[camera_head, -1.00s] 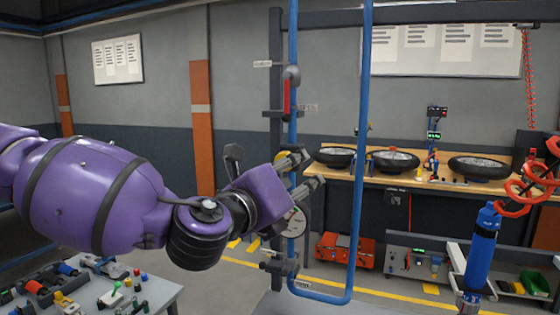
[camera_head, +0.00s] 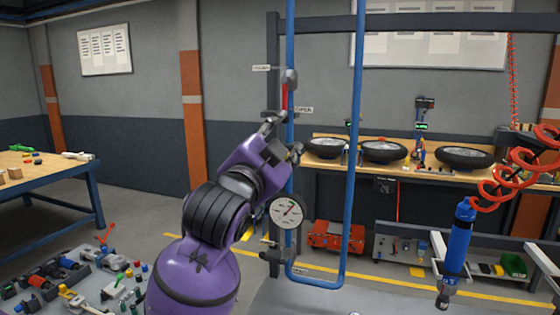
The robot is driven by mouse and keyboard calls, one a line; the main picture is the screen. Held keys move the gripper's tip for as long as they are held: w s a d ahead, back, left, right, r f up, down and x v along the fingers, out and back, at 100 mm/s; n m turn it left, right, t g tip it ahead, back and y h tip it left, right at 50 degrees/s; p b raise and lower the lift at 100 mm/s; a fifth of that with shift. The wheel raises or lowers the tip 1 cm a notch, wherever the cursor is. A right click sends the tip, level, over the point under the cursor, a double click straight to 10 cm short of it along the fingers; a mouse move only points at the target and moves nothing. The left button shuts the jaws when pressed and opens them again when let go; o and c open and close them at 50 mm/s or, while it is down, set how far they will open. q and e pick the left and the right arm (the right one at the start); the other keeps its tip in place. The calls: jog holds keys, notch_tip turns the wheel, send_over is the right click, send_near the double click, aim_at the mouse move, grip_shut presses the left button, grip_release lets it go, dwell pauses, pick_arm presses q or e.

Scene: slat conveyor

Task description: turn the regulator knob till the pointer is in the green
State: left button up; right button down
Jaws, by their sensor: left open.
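A round white gauge (camera_head: 286,211) hangs on the blue pipe frame (camera_head: 353,140). Its pointer leans to the upper right; the coloured bands are too small to read. My left gripper (camera_head: 284,138) is open and empty at the pipe, above the gauge and below a red-handled valve (camera_head: 285,94). I cannot tell whether its fingers touch the pipe. A dark fitting (camera_head: 275,254) sits on the pipe below the gauge. I cannot tell which part is the regulator knob; the gripper may cover it. My right gripper is not in view.
A bench (camera_head: 408,172) with several wheels stands behind the pipes. A blue cylinder (camera_head: 456,247) with a red coiled hose is at the right. A low table with small parts (camera_head: 85,278) is at lower left.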

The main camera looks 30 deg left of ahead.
pick_arm(q)
notch_tip(320, 180, down, 7)
jog(key=a+n+g, duration=0.3)
jog(key=n, duration=0.2)
jog(key=x, duration=0.8)
jog(key=shift+y, duration=0.3)
jog(key=shift+d, duration=0.1)
jog(key=shift+c, duration=0.4)
jog(key=shift+t, duration=0.3)
jog(key=c, duration=1)
jog(key=shift+n, duration=1.4)
jog(key=o, duration=1.1)
jog(key=shift+d, duration=0.15)
jog(key=shift+s, duration=0.1)
